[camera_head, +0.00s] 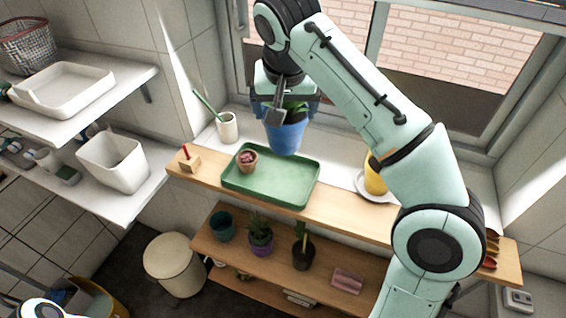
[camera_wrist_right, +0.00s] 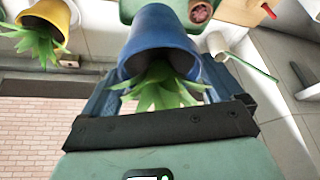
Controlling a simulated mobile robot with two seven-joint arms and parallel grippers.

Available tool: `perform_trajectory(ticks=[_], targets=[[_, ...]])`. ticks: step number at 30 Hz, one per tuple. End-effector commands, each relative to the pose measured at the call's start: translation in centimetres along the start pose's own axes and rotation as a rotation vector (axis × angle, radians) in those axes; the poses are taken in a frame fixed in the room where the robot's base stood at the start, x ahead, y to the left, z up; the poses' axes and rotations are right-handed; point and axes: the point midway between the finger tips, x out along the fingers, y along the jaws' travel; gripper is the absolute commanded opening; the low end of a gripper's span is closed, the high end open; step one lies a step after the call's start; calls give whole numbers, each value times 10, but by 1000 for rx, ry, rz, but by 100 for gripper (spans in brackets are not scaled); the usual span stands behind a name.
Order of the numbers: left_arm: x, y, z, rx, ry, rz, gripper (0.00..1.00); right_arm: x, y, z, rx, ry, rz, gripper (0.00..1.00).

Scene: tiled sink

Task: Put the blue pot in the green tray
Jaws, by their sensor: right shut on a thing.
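The blue pot (camera_head: 284,136) holds a green plant and hangs above the back right part of the green tray (camera_head: 262,194). My right gripper (camera_head: 284,112) is shut on the blue pot near its rim. In the right wrist view the blue pot (camera_wrist_right: 160,38) fills the top middle, with its plant between the fingers. The green tray lies on the wooden shelf and holds a small terracotta pot (camera_head: 247,159) at its back left. The rest of the tray is bare. My left gripper is out of view.
A yellow pot (camera_head: 375,178) on a white saucer (camera_head: 362,190) stands right of the tray, partly behind my right arm. A white cup (camera_head: 228,127) with a green stick stands behind the tray. Potted plants stand on the lower shelf (camera_head: 325,272).

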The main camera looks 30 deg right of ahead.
Motion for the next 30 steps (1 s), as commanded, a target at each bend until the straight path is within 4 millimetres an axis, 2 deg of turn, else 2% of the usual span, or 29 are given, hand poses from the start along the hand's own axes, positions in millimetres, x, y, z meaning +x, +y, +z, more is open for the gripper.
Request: perform_trajectory(ticks=[2, 6, 12, 20, 27, 30], targets=[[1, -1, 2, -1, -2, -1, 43, 15, 2, 8, 1, -3, 3, 21], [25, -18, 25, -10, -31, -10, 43, 56, 2, 26, 0, -8, 3, 21], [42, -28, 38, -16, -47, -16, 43, 94, 2, 41, 1, -4, 1, 21], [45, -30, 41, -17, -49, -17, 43, 109, 1, 46, 2, 0, -1, 21], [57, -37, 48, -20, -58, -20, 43, 140, 1, 59, 1, -2, 1, 21], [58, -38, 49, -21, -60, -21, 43, 145, 1, 61, 2, 0, 0, 21]])
